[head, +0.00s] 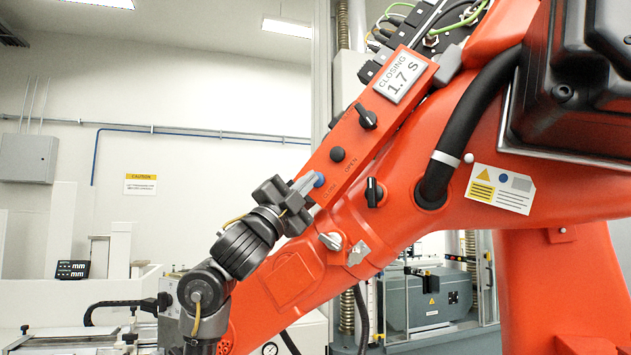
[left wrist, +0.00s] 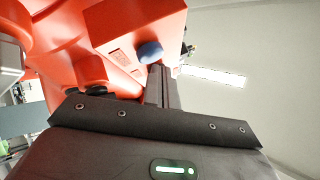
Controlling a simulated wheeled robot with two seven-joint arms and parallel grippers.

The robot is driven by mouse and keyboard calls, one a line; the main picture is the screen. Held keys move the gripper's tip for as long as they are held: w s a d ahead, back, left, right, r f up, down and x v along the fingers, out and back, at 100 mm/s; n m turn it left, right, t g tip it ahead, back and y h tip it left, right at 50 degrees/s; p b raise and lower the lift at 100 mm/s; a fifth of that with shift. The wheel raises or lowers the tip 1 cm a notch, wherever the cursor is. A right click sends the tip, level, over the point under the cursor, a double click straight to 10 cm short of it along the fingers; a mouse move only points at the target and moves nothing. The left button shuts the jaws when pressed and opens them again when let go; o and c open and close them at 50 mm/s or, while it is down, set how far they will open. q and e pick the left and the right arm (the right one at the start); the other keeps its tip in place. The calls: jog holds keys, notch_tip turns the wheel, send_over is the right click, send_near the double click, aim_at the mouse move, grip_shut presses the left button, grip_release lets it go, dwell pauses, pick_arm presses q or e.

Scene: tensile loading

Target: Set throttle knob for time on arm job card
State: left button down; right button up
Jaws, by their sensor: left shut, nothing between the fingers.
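The job card (head: 402,75) on the orange arm's panel reads "CLOSING 1.7 S". Below it on the panel are a black pointer knob (head: 367,117), a round black button (head: 337,154) and a blue round button (head: 319,180). "OPEN" lettering shows near the black button, and another label near the blue one. A second black knob (head: 374,192) sits lower on the arm body. My left gripper (head: 309,183) is shut and empty, its fingertips at the blue button. In the left wrist view the shut fingers (left wrist: 162,86) reach towards the blue button (left wrist: 150,52); contact cannot be told.
The large orange arm (head: 440,190) fills the middle and right. A black hose (head: 470,120) runs along it. A silver fitting (head: 331,241) sits below the panel. A grey machine (head: 428,300) stands behind. A display reading "mm" (head: 72,269) is at the left.

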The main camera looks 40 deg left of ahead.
pick_arm(q)
jog(key=shift+s, duration=0.3)
jog(key=s, duration=0.2)
jog(key=s+d, duration=0.1)
jog(key=s, duration=0.1)
jog(key=shift+s+d, duration=0.2)
jog(key=shift+s, duration=0.2)
dwell(0.6)
